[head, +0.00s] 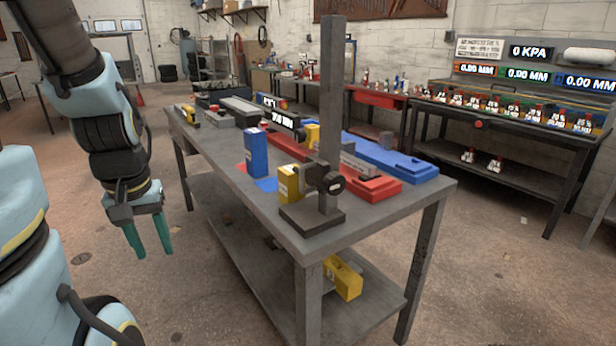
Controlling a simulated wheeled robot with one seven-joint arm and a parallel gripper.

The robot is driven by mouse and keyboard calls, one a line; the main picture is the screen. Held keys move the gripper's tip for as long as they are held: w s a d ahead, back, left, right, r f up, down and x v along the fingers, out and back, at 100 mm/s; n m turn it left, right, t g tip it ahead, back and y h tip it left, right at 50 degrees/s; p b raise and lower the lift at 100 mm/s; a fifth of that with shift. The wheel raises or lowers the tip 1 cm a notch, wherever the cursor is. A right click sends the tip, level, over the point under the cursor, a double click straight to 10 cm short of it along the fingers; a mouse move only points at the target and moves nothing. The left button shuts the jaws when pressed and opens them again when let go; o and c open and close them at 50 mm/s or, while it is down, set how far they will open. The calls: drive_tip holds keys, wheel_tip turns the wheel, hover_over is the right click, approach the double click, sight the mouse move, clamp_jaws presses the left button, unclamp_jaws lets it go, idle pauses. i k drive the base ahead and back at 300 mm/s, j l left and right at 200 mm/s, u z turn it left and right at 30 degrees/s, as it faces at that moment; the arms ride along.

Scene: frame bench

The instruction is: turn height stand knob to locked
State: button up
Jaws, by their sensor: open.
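The height stand (330,130) is a tall dark grey column on a flat square base (312,217) at the near corner of the workbench. A clamp with a round black knob (333,184) sits low on the column, facing me. The knob's setting is too small to read. My gripper (148,240) hangs at the left, beside the bench and apart from the stand. Its two green fingers point down, are spread apart and hold nothing.
The grey workbench (408,205) carries a blue box (256,153), a yellow box (289,183), red and blue trays and a digital display. A yellow item (342,278) lies on its lower shelf. A second bench with displays stands at the right. Floor left of the workbench is clear.

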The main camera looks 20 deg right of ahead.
sight(334, 184)
drive_tip(key=j+z, duration=0.35)
drive_tip(key=i+j+z, duration=0.1)
drive_tip(key=z, duration=0.25)
drive_tip(key=j+z, duration=0.4)
